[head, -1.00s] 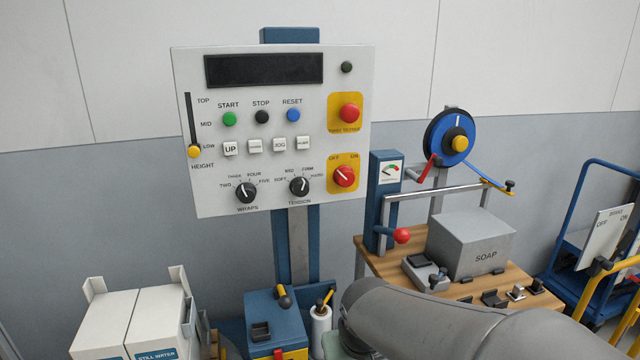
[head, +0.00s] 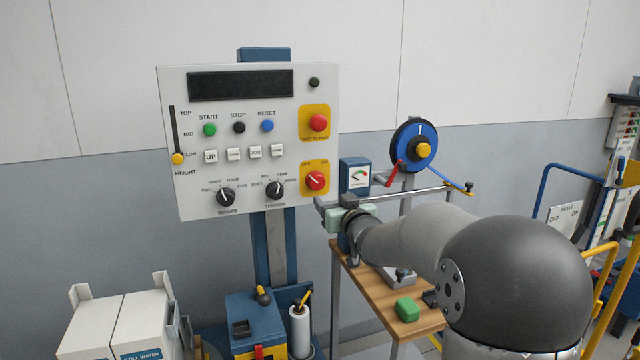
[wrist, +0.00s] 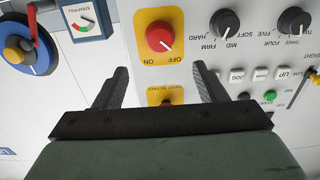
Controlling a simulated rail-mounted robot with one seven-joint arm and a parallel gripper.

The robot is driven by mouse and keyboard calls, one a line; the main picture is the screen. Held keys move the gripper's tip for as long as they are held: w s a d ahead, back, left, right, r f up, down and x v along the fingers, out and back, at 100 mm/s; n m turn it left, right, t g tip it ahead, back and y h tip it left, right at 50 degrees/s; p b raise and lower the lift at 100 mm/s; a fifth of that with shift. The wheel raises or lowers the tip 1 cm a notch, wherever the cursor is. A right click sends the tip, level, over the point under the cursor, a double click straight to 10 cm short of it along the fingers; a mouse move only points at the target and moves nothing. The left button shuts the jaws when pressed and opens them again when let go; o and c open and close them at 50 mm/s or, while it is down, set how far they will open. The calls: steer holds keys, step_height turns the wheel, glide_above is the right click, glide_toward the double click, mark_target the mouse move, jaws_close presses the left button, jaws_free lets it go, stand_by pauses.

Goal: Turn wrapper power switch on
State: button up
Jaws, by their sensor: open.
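The wrapper power switch (head: 316,181) is a red rotary knob on a yellow plate marked OFF and ON, at the lower right of the white control panel (head: 225,172). It also shows upside down in the wrist view (wrist: 160,37), its white pointer line towards OFF. My gripper (head: 324,204) is just below and in front of the switch in the head view. In the wrist view my gripper (wrist: 161,69) has its two dark fingers wide apart and empty, with the switch beyond the tips and apart from them. The panel display (head: 240,85) is dark.
A red mushroom button (head: 318,122) sits above the switch; in the wrist view it shows between my fingers. The tension dial (head: 274,189) is to the left. A gauge box (head: 355,175) and a metal rail (head: 430,191) stand close on the right.

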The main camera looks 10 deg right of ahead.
mark_target(318, 183)
steer(key=w+p, duration=0.1)
steer(key=w, duration=0.3)
steer(key=w+a, duration=0.1)
steer(key=w, duration=0.3)
steer(key=w+a+p, duration=0.1)
steer(key=w, duration=0.3)
steer(key=shift+p, duration=0.35)
steer(key=shift+s, duration=0.1)
steer(key=c, duration=1)
